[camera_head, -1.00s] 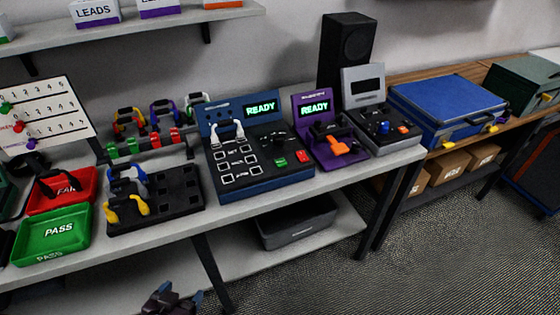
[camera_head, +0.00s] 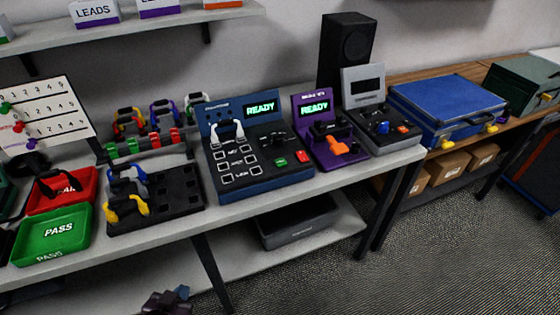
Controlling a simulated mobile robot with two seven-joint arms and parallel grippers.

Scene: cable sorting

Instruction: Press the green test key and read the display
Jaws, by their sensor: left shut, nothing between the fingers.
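The blue tester (camera_head: 262,180) stands on the bench in the middle of the view. Its green key (camera_head: 281,162) is on the right of its panel, beside a red key (camera_head: 302,157). Its display (camera_head: 261,108) reads READY in green letters. A white-handled cable (camera_head: 227,132) sits at the upper left of its panel. My left gripper (camera_head: 168,300) is at the bottom edge, low in front of the bench and well away from the tester. It is shut and empty, and partly cut off by the frame. My right gripper is not in view.
A purple tester (camera_head: 312,106) also showing READY and a grey device (camera_head: 362,84) stand to the right. A black rack (camera_head: 178,192), green PASS tray (camera_head: 50,234) and red FAIL tray (camera_head: 82,197) lie left. A shelf (camera_head: 150,30) hangs above.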

